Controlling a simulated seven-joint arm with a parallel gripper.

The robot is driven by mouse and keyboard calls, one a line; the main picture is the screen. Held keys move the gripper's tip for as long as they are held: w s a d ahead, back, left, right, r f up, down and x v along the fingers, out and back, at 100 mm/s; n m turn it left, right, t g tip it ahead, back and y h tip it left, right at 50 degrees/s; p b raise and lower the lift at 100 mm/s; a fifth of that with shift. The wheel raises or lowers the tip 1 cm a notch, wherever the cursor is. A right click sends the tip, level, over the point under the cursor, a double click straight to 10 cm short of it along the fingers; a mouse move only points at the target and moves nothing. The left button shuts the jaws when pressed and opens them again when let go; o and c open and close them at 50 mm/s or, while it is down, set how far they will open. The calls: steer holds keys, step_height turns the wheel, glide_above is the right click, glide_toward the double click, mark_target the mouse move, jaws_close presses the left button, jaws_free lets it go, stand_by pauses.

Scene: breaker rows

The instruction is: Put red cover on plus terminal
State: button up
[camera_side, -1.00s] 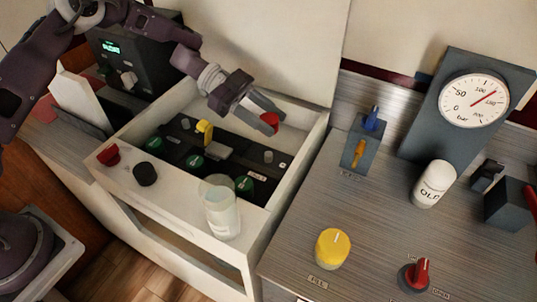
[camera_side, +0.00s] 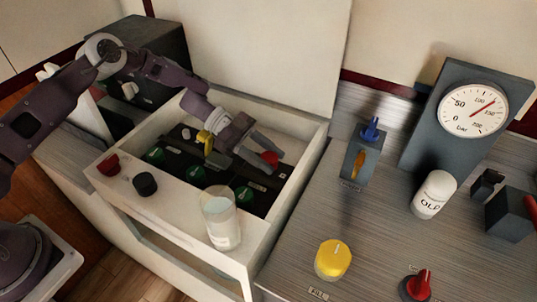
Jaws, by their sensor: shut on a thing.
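My gripper (camera_side: 262,158) reaches down into the white-walled bay from the upper left. It is shut on the red cover (camera_side: 269,158), which is down near the right end of the black battery (camera_side: 226,181). The grey terminal post at that end is hidden by the cover and fingers. I cannot tell whether the cover is seated on it. Another grey post (camera_side: 186,134) shows bare at the left end of the battery. The plus and minus marks are too small to read.
A red cap (camera_side: 108,164), a black cap (camera_side: 145,185) and a clear jar (camera_side: 221,219) stand on the bay's front ledge. The counter at right holds a gauge (camera_side: 474,109) and knobs.

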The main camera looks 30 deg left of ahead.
steer(key=shift+f, duration=0.2)
steer(key=o, duration=1.3)
steer(key=shift+o, duration=0.2)
